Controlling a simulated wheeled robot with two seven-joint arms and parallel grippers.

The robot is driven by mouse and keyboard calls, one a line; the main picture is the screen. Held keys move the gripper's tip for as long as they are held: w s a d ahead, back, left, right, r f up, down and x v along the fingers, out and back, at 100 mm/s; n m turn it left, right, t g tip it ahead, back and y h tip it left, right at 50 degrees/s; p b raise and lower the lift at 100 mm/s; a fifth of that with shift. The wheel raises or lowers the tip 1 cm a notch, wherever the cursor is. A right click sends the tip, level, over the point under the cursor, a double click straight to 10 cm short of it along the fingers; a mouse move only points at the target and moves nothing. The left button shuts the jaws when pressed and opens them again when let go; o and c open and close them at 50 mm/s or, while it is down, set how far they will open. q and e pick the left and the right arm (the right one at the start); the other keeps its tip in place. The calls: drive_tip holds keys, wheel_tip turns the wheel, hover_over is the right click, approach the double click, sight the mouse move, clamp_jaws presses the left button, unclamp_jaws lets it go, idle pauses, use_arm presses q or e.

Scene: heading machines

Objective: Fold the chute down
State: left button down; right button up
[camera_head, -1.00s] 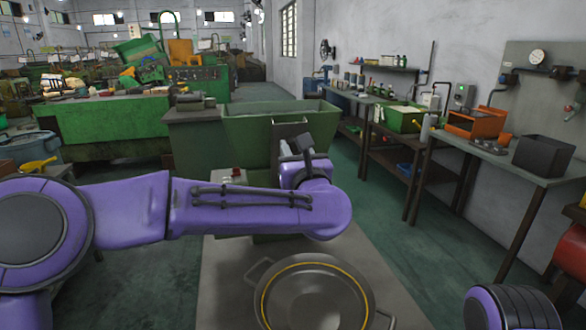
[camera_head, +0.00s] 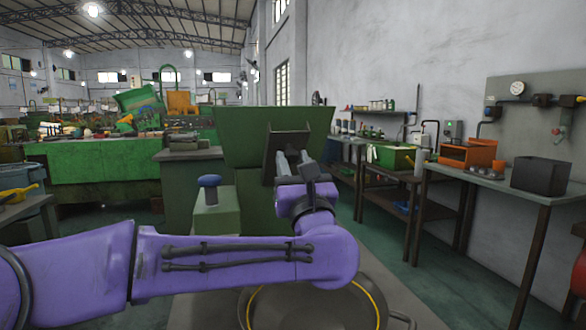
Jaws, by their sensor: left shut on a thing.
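The chute (camera_head: 285,139) is a dark grey, trough-shaped metal piece on the front of the green hopper (camera_head: 236,135), near the middle of the view. It stands steeply tilted, with its upper edge against the hopper's front. My left gripper (camera_head: 293,163) is at the chute's lower part, its grey fingers pointing away from me. It is shut on the chute, though my own wrist hides the exact contact and the chute's lower end. My right gripper is out of view.
A round dark pan with a yellow ring (camera_head: 362,300) lies below my left forearm. Benches with a black bin (camera_head: 541,174) line the right wall. The aisle floor between is clear.

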use_arm(q)
drive_tip(key=shift+f, duration=0.2)
drive_tip(key=c, duration=0.9)
unclamp_jaws()
drive_tip(key=shift+w, duration=0.1)
drive_tip(key=shift+o, duration=0.7)
drive_tip(key=shift+w, duration=0.1)
drive_tip(key=b+v, duration=0.2)
drive_tip(key=v, duration=0.8)
drive_tip(key=shift+s, duration=0.3)
drive_tip(key=shift+f, duration=0.1)
